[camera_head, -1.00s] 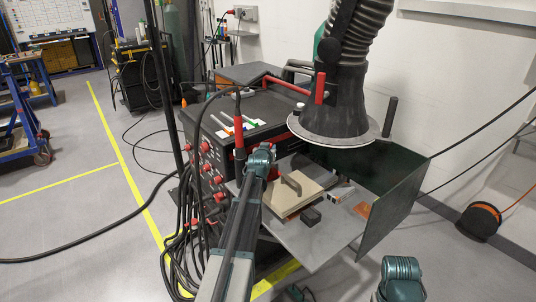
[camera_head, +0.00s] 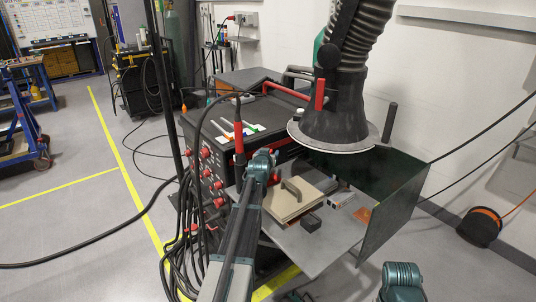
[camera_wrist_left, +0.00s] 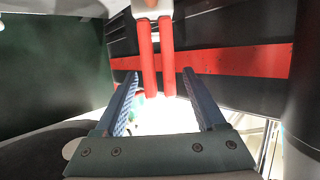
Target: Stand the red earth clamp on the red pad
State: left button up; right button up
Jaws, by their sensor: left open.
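In the left wrist view, my left gripper (camera_wrist_left: 161,75) is open, with one blue-grey finger on each side. Two red handles of the earth clamp (camera_wrist_left: 155,60) hang in line with the gap between the fingers, below a pale grey part at the top edge. They look apart from both fingers; their depth is unclear. In the head view, my left arm hides its gripper and most of what is beyond it. A small orange-red patch (camera_head: 364,214) lies on the grey table by the green panel; I cannot tell whether it is the red pad. My right gripper is out of view.
A black welding machine (camera_head: 215,190) with red knobs and hanging cables stands left of my arm. A fume hood (camera_head: 335,125) hangs over the table (camera_head: 312,255). A beige plate with a handle (camera_head: 293,203) lies there. A green panel (camera_head: 393,215) walls the right side.

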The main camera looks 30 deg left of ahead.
pick_arm(q)
jog(key=p+v, duration=0.3)
jog(key=v, duration=0.9)
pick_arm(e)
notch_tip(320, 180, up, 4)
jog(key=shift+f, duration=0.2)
pick_arm(q)
jog(key=shift+a, duration=0.1)
